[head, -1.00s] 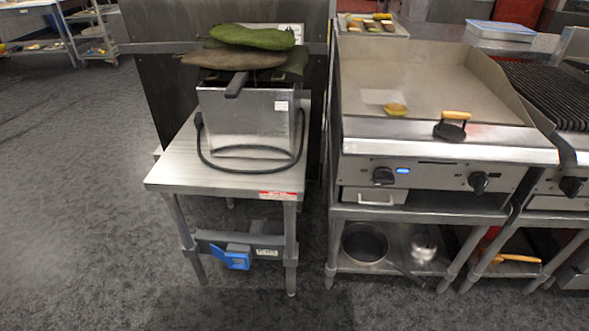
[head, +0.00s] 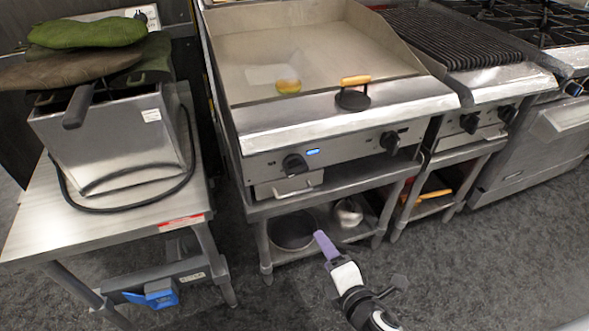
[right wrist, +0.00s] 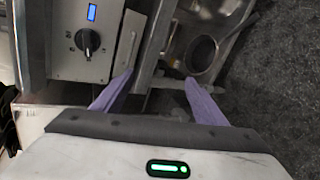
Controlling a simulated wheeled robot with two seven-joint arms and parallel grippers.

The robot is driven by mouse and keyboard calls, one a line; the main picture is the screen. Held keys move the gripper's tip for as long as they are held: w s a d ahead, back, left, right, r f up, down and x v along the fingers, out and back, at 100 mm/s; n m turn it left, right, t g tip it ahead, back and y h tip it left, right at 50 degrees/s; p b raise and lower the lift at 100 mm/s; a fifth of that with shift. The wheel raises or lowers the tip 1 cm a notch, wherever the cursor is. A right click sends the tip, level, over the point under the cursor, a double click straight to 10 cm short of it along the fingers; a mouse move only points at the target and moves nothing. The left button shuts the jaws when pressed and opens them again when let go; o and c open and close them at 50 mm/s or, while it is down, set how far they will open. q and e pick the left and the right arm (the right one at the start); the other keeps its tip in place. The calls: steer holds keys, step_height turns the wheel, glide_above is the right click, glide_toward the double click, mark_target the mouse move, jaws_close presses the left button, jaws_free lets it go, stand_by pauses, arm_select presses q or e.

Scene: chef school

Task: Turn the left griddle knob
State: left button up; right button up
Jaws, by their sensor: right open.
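The left griddle knob (head: 294,164) is a black round dial on the steel front panel of the griddle (head: 260,150), left of a small blue lit display. In the right wrist view the knob (right wrist: 87,41) shows at the upper left, with its pointer line visible. My right gripper (head: 324,243) is in front of the griddle stand, below and to the right of the knob, apart from it. In the right wrist view its two purple fingers (right wrist: 158,95) are spread apart with nothing held between them. My left gripper is not in view.
The right griddle knob (head: 390,142) sits farther along the panel. A black press with a wooden handle (head: 354,93) rests on the griddle's front edge. A steel fryer (head: 110,135) stands on a side table (head: 30,225) at left. Pans lie on the lower shelf. Floor in front is clear.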

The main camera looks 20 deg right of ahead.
steer(key=w+r+n+t, duration=0.3)
steer(key=w+r+n, duration=0.3)
steer(key=n, duration=0.4)
steer(key=n+t+b, duration=0.1)
steer(key=n+t, duration=0.1)
steer(key=n, duration=0.6)
glide_toward(298, 173)
steer(key=w, duration=0.1)
steer(key=shift+y, duration=0.4)
steer(key=w+b, duration=0.1)
steer(key=w, duration=0.8)
steer(key=shift+w+d+f, duration=0.1)
steer(key=shift+w+f, duration=0.05)
steer(key=shift+w, duration=0.65)
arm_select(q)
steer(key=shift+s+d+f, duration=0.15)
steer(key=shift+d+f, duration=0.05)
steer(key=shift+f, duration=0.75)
arm_select(e)
steer(key=shift+w, duration=0.15)
steer(key=shift+c, duration=0.5)
steer(key=c, duration=1)
steer(key=shift+o, duration=0.2)
